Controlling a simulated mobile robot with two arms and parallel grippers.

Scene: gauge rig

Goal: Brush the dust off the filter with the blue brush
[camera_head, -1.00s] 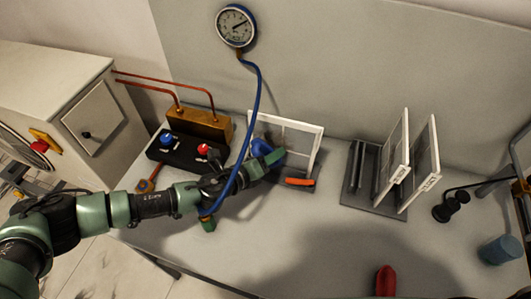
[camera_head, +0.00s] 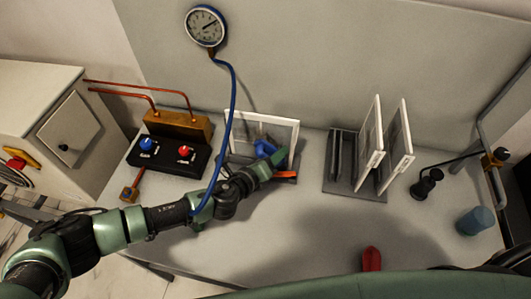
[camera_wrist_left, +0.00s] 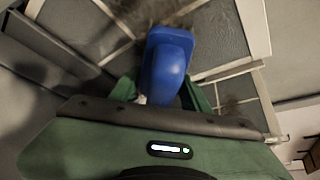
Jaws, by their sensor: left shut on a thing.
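The filter (camera_head: 296,136) is a white-framed panel standing upright at the back middle of the table. In the left wrist view the filter (camera_wrist_left: 222,35) shows grey panes between pale bars, with dark dusty smudges. My left gripper (camera_head: 268,163) is shut on the blue brush (camera_head: 264,147), in front of the filter's right half. In the wrist view the brush (camera_wrist_left: 167,62) covers part of the panes. Its bristles are hidden, so I cannot tell whether they touch. My right gripper is out of view.
An orange piece (camera_head: 285,174) lies at the filter's foot. A rack (camera_head: 343,187) with upright framed panels stands right. A red object (camera_head: 371,258) and blue cylinder (camera_head: 475,221) are nearer the front and right.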

